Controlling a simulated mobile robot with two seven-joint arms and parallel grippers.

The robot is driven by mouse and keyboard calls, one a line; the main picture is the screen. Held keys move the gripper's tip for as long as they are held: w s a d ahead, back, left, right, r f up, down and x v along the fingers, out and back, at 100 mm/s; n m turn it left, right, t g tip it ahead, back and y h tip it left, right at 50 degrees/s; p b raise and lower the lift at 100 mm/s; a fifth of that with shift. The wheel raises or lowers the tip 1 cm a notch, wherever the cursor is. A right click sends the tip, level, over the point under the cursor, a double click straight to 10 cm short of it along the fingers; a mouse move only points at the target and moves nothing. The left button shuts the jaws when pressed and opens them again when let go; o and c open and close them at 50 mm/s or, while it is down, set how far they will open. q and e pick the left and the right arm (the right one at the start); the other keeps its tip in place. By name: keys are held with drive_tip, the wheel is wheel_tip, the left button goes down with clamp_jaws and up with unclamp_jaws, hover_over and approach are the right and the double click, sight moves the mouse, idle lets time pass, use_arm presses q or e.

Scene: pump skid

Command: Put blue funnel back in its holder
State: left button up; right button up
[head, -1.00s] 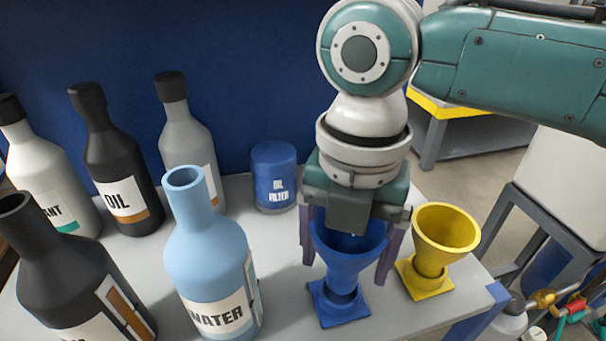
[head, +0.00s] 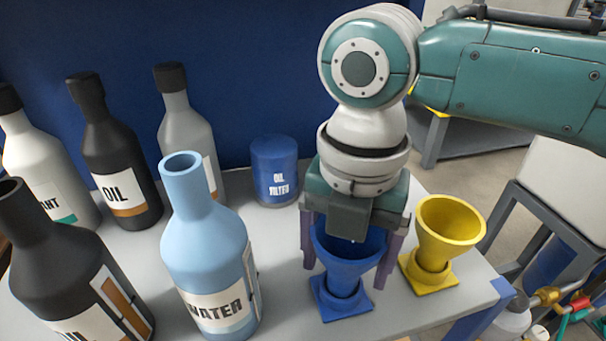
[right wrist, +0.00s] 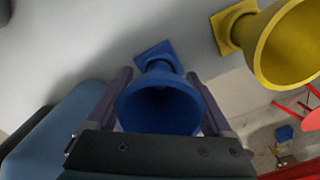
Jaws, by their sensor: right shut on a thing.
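The blue funnel (head: 347,262) is held mouth up between the two fingers of my right gripper (head: 346,277). Its narrow end is at the ring of the square blue holder (head: 342,308) on the table. It looks upright and in line with the ring; how deep the spout sits is hidden. In the right wrist view, the funnel (right wrist: 160,108) is between the fingers, with the holder's base (right wrist: 153,52) beyond it. My left gripper is not in view.
A yellow funnel (head: 450,222) stands in its yellow holder (head: 428,276) close on the right. A light blue water bottle (head: 205,250) stands to the left. The oil filter (head: 274,165) is behind. Several other bottles fill the left side. The table's right edge is near.

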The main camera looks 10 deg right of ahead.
drive_tip(key=shift+f+b, duration=0.35)
drive_tip(key=shift+f, duration=0.3)
drive_tip(key=o, duration=1.3)
wheel_tip(320, 180, up, 9)
drive_tip(key=shift+r+p, duration=0.1)
drive_tip(key=shift+p, duration=0.95)
drive_tip(key=shift+r, duration=0.4)
